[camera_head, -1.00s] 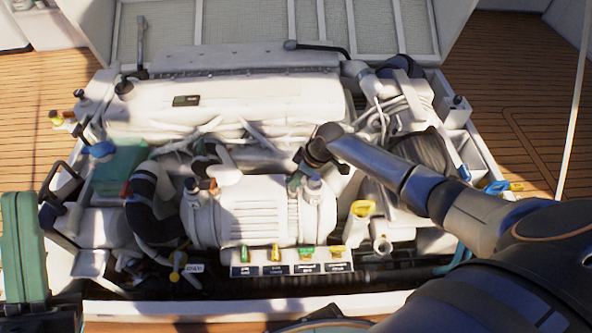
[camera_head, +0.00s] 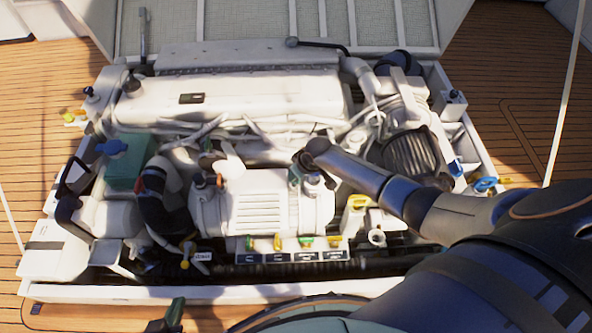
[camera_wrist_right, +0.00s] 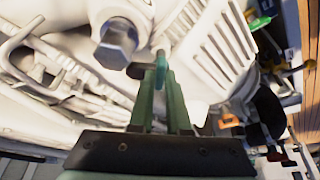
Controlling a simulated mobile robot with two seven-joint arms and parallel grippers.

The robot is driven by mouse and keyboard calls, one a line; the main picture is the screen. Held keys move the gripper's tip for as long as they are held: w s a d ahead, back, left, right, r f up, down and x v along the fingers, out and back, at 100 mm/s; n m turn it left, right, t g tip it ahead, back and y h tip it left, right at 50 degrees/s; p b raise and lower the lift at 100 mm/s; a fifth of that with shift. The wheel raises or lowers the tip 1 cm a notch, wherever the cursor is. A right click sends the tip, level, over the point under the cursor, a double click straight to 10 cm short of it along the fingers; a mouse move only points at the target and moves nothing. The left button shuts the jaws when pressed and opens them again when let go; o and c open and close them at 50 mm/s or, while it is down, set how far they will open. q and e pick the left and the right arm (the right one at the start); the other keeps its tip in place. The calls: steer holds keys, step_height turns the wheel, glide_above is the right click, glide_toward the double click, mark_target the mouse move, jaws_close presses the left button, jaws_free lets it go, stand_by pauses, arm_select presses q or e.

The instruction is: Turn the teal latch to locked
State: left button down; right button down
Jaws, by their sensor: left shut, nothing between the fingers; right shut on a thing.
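The teal latch (camera_wrist_right: 161,64) shows as a small teal piece with a dark bar beside it, on the white engine housing in the right wrist view. My right gripper (camera_wrist_right: 158,78) is shut on it, its green fingers covering part of it. In the head view my right gripper (camera_head: 296,176) is at the top of the white ribbed housing, and the latch is too small and covered there to tell its angle. My left gripper (camera_head: 172,316) shows only as a dark green tip at the bottom edge, shut and empty, away from the engine.
A grey hex bolt head (camera_wrist_right: 116,42) stands close beside the latch. Several coloured small handles (camera_head: 306,242) sit above labels along the front. A yellow handle (camera_head: 357,203) and a blue handle (camera_head: 485,184) are to the right. Wooden deck (camera_head: 35,120) surrounds the hatch.

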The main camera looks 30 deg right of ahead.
steer(key=shift+s+a+r+m+h+p, duration=0.1)
steer(key=shift+a+m+h+p, duration=0.1)
steer(key=shift+m+p, duration=0.3)
steer(key=shift+a+r+m+h+p, duration=0.1)
steer(key=shift+m+h+p, duration=0.1)
steer(key=shift+m+p, duration=0.6)
steer(key=shift+m, duration=0.2)
steer(key=shift+f+m+h+p, duration=0.15)
steer(key=shift+m+h+p, duration=0.25)
steer(key=shift+m+h, duration=0.55)
steer(key=shift+a+m, duration=0.1)
steer(key=shift+m, duration=1.35)
steer(key=shift+h, duration=0.25)
steer(key=c, duration=0.9)
jaws_free()
